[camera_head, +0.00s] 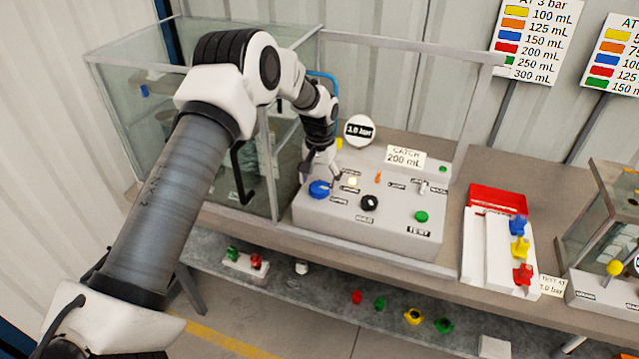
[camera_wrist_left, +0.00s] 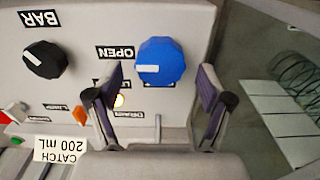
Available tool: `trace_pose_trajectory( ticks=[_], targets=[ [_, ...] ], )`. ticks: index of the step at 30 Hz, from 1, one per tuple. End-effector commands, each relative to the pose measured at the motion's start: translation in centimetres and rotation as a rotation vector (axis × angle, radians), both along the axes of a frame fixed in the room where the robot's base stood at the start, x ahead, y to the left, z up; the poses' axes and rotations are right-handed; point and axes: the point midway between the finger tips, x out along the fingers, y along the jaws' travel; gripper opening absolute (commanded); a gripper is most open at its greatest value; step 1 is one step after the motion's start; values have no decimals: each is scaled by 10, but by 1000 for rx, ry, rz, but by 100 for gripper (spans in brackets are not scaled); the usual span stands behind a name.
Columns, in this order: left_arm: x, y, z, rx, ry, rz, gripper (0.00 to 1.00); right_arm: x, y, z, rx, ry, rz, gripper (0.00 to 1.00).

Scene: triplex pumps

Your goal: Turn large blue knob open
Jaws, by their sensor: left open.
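The large blue knob (camera_head: 319,189) sits at the left end of the grey control panel (camera_head: 400,243). In the left wrist view the blue knob (camera_wrist_left: 160,62) has a white mark on its left side, and an OPEN label (camera_wrist_left: 115,52) lies to the left of it. My left gripper (camera_head: 322,172) is open just above the knob in the head view. In the left wrist view the fingers of the left gripper (camera_wrist_left: 160,88) are spread on either side of the knob, apart from it. My right gripper is not in view.
A black BAR knob (camera_wrist_left: 46,58) and a green button (camera_head: 421,216) share the panel. A pressure gauge (camera_head: 360,131) and CATCH sign (camera_head: 405,157) stand behind. A glass tank (camera_head: 200,120) is on the left. A red and white tray (camera_head: 497,200) is on the right.

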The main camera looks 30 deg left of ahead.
Motion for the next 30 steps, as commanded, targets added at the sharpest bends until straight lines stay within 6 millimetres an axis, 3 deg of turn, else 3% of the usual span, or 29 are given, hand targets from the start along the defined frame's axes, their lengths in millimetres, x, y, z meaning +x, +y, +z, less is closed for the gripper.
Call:
trace_pose_trajectory(
  ticks=[9,13,30],
  targets=[
    [1,0,78,0,-3,1,80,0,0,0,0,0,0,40],
    [1,0,100,0,-1,0,80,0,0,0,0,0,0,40],
    [1,0,107,0,2,0,80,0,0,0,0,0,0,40]
  ],
)
